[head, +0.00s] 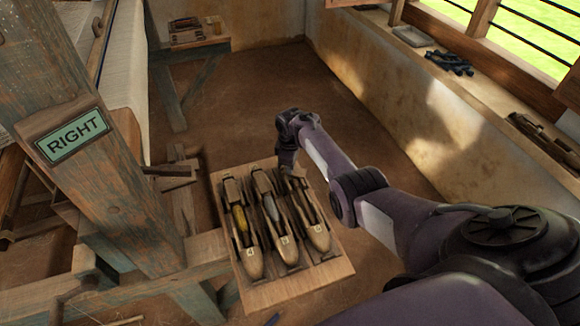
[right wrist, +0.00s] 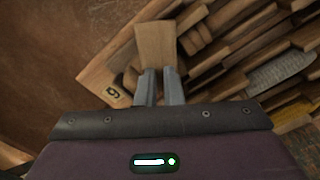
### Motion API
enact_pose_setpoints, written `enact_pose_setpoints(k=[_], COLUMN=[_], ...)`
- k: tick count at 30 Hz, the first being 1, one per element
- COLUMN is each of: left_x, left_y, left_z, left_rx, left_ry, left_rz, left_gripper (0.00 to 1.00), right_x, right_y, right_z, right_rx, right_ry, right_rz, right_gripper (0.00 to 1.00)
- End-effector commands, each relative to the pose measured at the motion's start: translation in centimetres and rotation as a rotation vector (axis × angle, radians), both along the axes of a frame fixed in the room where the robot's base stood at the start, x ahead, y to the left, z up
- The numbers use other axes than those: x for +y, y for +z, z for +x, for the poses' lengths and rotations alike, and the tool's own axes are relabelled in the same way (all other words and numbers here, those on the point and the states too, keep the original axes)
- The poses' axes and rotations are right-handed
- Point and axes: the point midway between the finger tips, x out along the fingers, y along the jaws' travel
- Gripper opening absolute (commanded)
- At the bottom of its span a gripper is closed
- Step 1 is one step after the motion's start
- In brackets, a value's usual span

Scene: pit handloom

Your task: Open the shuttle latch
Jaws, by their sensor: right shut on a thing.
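Three wooden shuttles lie side by side on a small wooden stand (head: 300,290). The left shuttle (head: 252,262) holds yellow thread and the middle shuttle (head: 287,250) holds grey thread. The right shuttle (head: 317,238) shows no thread that I can make out. My right gripper (head: 288,168) is at the far end of the right shuttle. In the right wrist view the gripper (right wrist: 159,88) is shut on a flat wooden piece, the shuttle latch (right wrist: 155,45), which stands up from the shuttle body. My fingers partly hide its base. My left gripper is out of view.
The loom post with a RIGHT sign (head: 73,136) stands left of the stand. A window ledge (head: 480,90) with a tray (head: 412,36) and dark items (head: 450,62) runs along the right wall. The floor (head: 250,110) beyond the stand is clear.

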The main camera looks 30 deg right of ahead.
Motion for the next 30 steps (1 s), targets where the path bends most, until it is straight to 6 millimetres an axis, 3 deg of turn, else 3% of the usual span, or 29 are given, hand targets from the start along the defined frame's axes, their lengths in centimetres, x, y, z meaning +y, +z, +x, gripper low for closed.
enact_pose_setpoints(k=[15, 30], left_x=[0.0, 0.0], left_y=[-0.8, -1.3], left_z=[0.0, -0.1], left_rx=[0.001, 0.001], left_ry=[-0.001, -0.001], left_rz=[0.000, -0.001], left_gripper=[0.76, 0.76], right_x=[-0.1, 0.0], right_y=[-0.2, -0.2], right_z=[-0.1, -0.1], right_rx=[0.002, 0.003], right_ry=[0.438, 0.611], right_rz=[-0.001, 0.000], right_gripper=[0.00, 0.00])
